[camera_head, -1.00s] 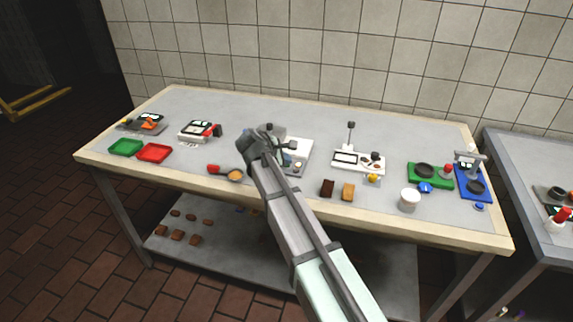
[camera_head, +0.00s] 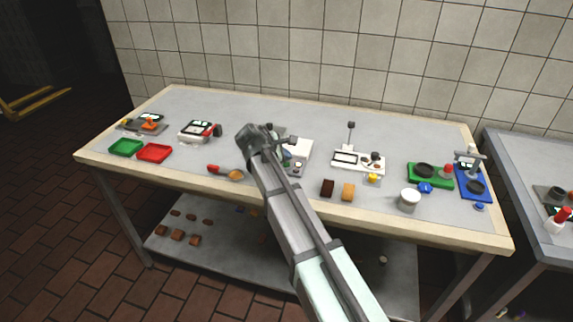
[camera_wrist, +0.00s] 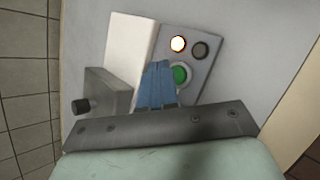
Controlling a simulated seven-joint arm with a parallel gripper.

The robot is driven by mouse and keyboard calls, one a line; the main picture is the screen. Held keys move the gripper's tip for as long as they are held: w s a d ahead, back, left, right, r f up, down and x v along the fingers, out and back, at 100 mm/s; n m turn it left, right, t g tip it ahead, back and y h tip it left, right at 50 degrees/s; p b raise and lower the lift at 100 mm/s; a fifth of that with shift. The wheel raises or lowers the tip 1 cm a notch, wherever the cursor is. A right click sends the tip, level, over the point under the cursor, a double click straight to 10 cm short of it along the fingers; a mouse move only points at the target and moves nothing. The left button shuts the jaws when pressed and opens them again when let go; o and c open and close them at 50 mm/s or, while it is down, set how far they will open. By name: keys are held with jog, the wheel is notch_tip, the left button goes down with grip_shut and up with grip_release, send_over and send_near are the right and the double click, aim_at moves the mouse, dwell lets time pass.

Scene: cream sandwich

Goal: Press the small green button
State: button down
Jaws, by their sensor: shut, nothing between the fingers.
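The small green button (camera_wrist: 181,75) sits on the grey panel of a white device (camera_wrist: 130,50) in the wrist view. My gripper (camera_wrist: 159,66) is shut and empty, its blue fingers just left of the green button and overlapping the panel's edge. I cannot tell whether the fingertips touch the panel or hover above it. In the head view the device (camera_head: 303,148) stands mid-table, partly hidden behind my arm. The green button is too small to make out there.
A lit round lamp (camera_wrist: 178,43) and a dark grey knob (camera_wrist: 199,50) sit beside the green button. A grey box with a black knob (camera_wrist: 82,106) is at the left.

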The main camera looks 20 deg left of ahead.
aim_at(285, 166)
jog(key=shift+r, duration=2.5)
